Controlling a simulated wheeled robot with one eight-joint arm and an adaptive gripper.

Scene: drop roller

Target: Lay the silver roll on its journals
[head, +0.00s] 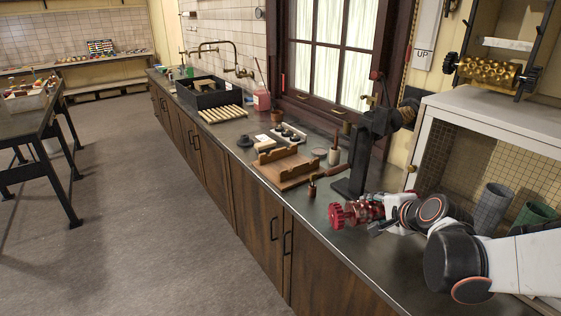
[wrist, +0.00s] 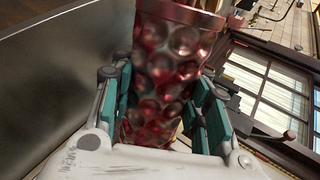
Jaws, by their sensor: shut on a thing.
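My gripper (head: 382,211) is shut around a dimpled metal roll (head: 362,211) that looks red, with a red toothed wheel at its left end. The roll lies roughly level above the near counter edge. In the wrist view the roll (wrist: 168,70) sits between the two teal-padded fingers (wrist: 160,95); its far end is cut off by the frame. I see no clearly silver roll. A wooden cradle (head: 283,169) with notched uprights stands on the counter, left of and beyond the gripper, apart from the held roll. It looks empty.
A dark press-like stand (head: 358,150) rises just behind the roll. A small brush pot (head: 312,188) and wooden-handled tool stand near the cradle. A brass roll (head: 490,73) rests in a frame on the cabinet (head: 480,108) at right. A slatted rack (head: 222,114) lies farther back.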

